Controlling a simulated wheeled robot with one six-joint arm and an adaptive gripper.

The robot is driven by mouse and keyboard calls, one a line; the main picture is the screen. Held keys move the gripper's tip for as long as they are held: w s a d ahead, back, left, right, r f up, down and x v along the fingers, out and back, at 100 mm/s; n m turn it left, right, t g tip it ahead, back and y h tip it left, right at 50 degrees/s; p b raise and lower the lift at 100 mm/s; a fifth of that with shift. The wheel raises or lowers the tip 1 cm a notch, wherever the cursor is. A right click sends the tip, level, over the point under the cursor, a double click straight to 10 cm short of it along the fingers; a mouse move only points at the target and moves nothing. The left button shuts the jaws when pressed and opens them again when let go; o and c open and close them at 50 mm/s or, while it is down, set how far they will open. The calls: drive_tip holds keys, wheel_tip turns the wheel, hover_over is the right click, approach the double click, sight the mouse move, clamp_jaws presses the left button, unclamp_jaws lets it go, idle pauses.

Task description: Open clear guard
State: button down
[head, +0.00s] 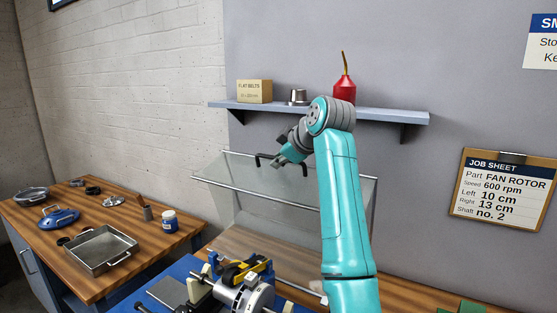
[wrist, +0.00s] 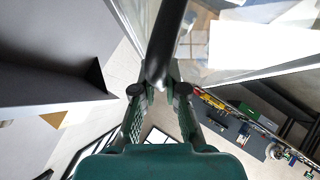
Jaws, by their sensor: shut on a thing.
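The clear guard (head: 240,173) is a see-through panel with metal rails, tilted and raised above the balancing machine (head: 243,290) in the head view. A black handle (head: 264,158) sits on its upper part. My gripper (head: 283,163) is at this handle, and my arm hides part of the guard's right side. In the wrist view, the dark handle bar (wrist: 166,45) runs between the fingertips of my gripper (wrist: 159,90), which is shut on it. The clear panel (wrist: 240,72) shows to the right of the bar.
A wall shelf (head: 310,112) above the guard holds a belt box (head: 254,91), a metal part (head: 298,97) and a red oil can (head: 344,88). A side bench at left holds a metal tray (head: 102,250) and tools. A job sheet (head: 503,188) hangs at right.

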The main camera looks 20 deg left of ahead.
idle(0.3)
drive_tip(key=c, duration=1.2)
unclamp_jaws()
drive_tip(key=shift+a, duration=0.1)
drive_tip(key=v, duration=1.2)
drive_tip(key=shift+f, duration=0.1)
